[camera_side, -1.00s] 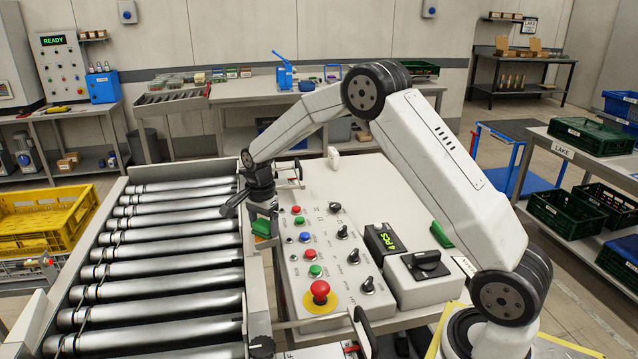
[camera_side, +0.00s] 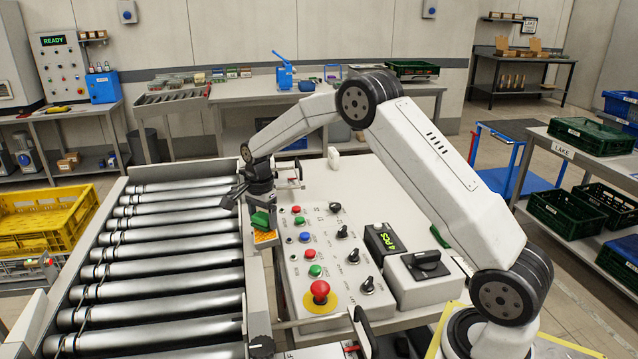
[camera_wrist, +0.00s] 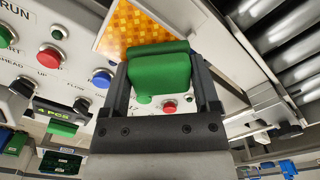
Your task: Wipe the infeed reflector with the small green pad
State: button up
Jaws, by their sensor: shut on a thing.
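The small green pad (camera_side: 260,219) is held between the jaws of my gripper (camera_side: 262,208), which is shut on it. In the wrist view the pad (camera_wrist: 158,70) sits between the two dark fingers (camera_wrist: 162,85). The infeed reflector (camera_side: 265,237) is an orange panel on the conveyor's side rail, just below the pad in the side view. In the wrist view the reflector (camera_wrist: 142,28) shows beyond the pad, which covers part of its edge. I cannot tell whether the pad touches it.
A control panel (camera_side: 325,262) with buttons, knobs and a red emergency stop (camera_side: 320,290) stands right beside the reflector. The roller conveyor (camera_side: 165,255) lies to the left, with empty rollers. A yellow crate (camera_side: 40,222) stands beyond it.

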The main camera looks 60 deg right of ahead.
jog(key=shift+w+d, duration=0.35)
jog(key=shift+r, duration=3.95)
